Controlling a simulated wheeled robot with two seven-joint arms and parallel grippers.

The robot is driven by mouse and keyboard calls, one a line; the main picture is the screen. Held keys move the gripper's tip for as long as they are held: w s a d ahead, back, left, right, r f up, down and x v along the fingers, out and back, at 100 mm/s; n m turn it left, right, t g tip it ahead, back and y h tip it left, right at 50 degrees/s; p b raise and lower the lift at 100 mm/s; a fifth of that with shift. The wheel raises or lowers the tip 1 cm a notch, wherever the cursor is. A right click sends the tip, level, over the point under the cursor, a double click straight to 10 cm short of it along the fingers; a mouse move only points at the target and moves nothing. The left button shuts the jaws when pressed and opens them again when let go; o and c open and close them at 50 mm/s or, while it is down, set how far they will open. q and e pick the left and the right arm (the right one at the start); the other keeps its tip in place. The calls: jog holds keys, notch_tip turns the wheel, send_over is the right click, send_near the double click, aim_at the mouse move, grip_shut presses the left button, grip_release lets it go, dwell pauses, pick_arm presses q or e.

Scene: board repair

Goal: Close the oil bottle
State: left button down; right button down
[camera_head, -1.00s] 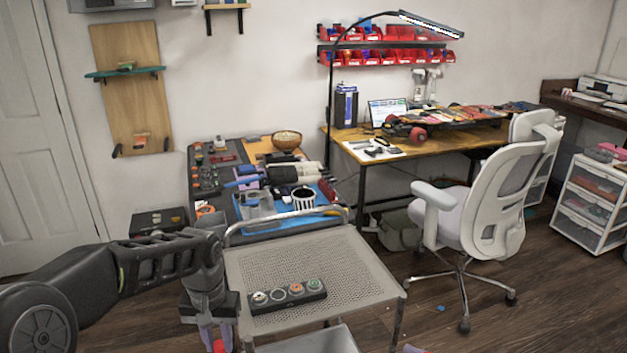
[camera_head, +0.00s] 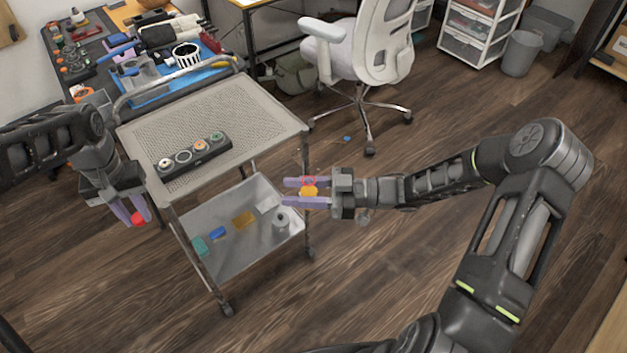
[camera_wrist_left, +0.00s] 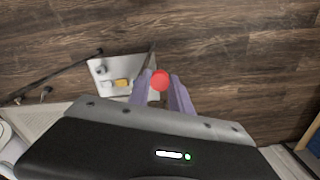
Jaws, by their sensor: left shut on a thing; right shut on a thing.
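My left gripper (camera_head: 130,211) is shut on a small round red piece (camera_head: 138,219) that looks like a cap. In the left wrist view, the red piece (camera_wrist_left: 160,80) sits between the tips of the purple fingers (camera_wrist_left: 162,92). My right gripper (camera_head: 306,192) points left, shut on a small orange-yellow thing (camera_head: 309,192) with a red ring at its upper side; it may be the oil bottle, but it is too small to be sure. The two grippers are far apart, on opposite sides of the cart.
A grey cart (camera_head: 255,118) stands between my arms, with a dark strip of round parts (camera_head: 195,155) on top and several small items on its lower shelf (camera_head: 225,262). A cluttered workbench and white chair (camera_head: 385,40) stand behind. The front floor is clear.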

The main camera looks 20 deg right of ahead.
jog(key=w+a+f+n+g+y, duration=0.1)
jog(key=a+n+g, duration=0.4)
jog(key=a+g, duration=0.3)
jog(key=shift+w+a+f, duration=0.15)
jog(key=shift+a, duration=0.8)
pick_arm(q)
jog(key=d+r, duration=0.3)
jog(key=d, duration=0.6)
jog(key=s+d+r, duration=0.1)
jog(key=d+r, duration=0.3)
jog(key=d, duration=0.5)
jog(key=s+d+r, duration=0.1)
jog(key=d+r, duration=0.3)
jog(key=d, duration=0.5)
jog(key=shift+s+m, duration=0.2)
jog(key=shift+m, duration=0.2)
jog(key=shift+r, duration=0.1)
